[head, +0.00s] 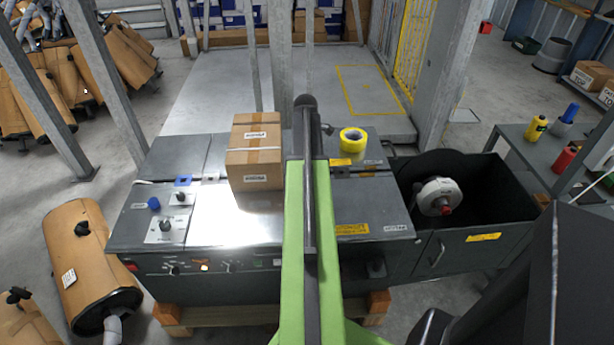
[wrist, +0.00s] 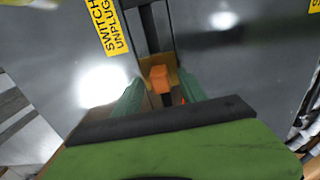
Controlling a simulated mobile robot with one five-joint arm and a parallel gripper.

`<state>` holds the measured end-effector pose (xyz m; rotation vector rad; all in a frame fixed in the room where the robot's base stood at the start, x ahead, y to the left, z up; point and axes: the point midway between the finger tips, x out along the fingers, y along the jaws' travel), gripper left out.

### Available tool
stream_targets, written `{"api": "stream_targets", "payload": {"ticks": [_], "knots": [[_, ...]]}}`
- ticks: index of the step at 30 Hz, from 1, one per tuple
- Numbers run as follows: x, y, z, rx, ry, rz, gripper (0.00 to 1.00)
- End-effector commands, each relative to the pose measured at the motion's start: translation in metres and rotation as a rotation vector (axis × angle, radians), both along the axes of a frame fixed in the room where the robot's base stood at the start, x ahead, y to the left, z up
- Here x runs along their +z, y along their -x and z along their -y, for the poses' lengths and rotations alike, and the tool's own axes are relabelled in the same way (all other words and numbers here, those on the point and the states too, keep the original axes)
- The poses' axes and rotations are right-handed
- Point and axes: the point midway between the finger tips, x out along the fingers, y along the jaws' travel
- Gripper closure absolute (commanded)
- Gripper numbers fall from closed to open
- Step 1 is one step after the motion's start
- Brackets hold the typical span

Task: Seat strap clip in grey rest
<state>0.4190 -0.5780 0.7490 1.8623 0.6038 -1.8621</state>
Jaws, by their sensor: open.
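In the wrist view my gripper (wrist: 160,92) is open, with its two green fingers spread apart over the grey machine top. An orange piece (wrist: 160,77) with a dark lower part shows between the fingertips, in front of a tan surface. It may be the strap clip, but I cannot tell for sure. I see no clear gap or contact between it and the fingers. In the head view my green arm reaches over the strapping machine (head: 362,203) and hides the gripper. I cannot clearly make out the grey rest in either view.
A taped carton (head: 255,150) stands left of my arm on the machine. A yellow tape roll (head: 353,139) lies to the right. A black bin (head: 485,205) holding a white reel (head: 440,195) adjoins the machine's right side.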

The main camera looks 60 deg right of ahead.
Motion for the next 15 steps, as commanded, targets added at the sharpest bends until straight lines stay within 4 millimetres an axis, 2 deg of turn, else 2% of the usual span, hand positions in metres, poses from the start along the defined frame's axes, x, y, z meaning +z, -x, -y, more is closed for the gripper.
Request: {"api": "stream_targets", "payload": {"ticks": [1, 11, 15], "knots": [[-0.0117, -0.0001, 0.0001, 0.000, 0.000, 0.000, 0.51], [-0.0079, -0.0001, 0.0000, 0.000, 0.000, 0.000, 0.51], [-0.0079, -0.0002, -0.0001, 0.001, 0.000, 0.000, 0.67]]}}
